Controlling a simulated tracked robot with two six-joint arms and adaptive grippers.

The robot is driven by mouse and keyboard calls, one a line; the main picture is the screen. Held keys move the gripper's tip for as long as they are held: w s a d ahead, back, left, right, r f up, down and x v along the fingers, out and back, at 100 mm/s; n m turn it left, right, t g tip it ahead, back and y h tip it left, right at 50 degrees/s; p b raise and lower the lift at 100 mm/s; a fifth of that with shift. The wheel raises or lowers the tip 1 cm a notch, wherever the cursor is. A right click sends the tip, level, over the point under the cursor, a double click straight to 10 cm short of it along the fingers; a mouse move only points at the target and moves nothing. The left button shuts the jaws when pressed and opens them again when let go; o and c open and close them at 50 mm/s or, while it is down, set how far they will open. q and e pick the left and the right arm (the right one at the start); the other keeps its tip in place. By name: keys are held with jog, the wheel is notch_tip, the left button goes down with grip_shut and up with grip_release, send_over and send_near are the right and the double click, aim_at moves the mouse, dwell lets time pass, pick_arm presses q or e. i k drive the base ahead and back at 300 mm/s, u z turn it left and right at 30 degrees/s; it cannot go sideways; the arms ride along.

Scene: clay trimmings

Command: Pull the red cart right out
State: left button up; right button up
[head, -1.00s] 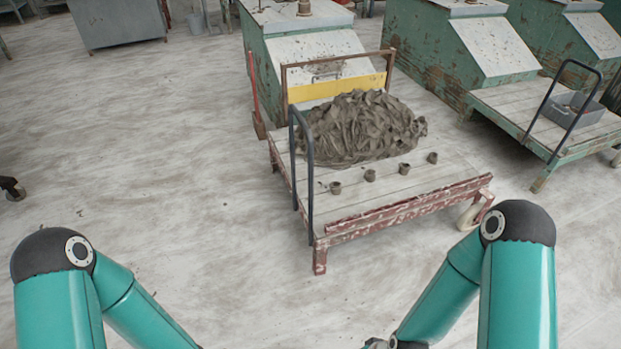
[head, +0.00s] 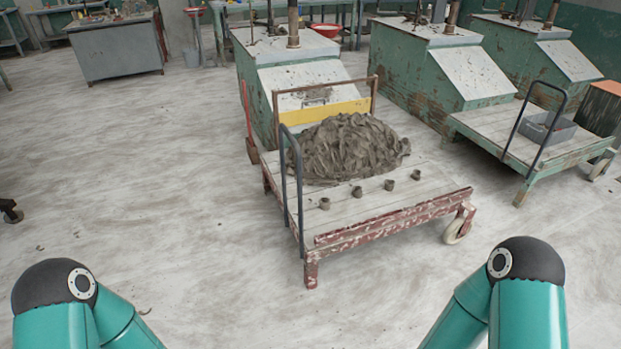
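The red cart (head: 390,218) stands ahead of me in the middle of the head view, with chipped red paint on its edge and a pale plank deck. A heap of grey clay trimmings (head: 350,148) lies on the deck, with several small clay pieces in a row in front of it. A dark bar handle (head: 291,185) rises at the cart's left side. A rusty frame with a yellow board (head: 325,112) stands at its far end. Both my arms show at the bottom corners, apart from the cart. Both my grippers are below the picture.
Green machines (head: 437,70) stand close behind the cart. A green cart (head: 540,142) with a grey bin (head: 547,128) stands to the right. A red-handled tool (head: 247,125) stands upright behind the cart's left side. The floor (head: 140,190) is open on the left and in front.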

aim_at(339, 154)
jog(key=z, duration=0.05)
jog(key=i, duration=1.2)
jog(key=u, duration=0.6)
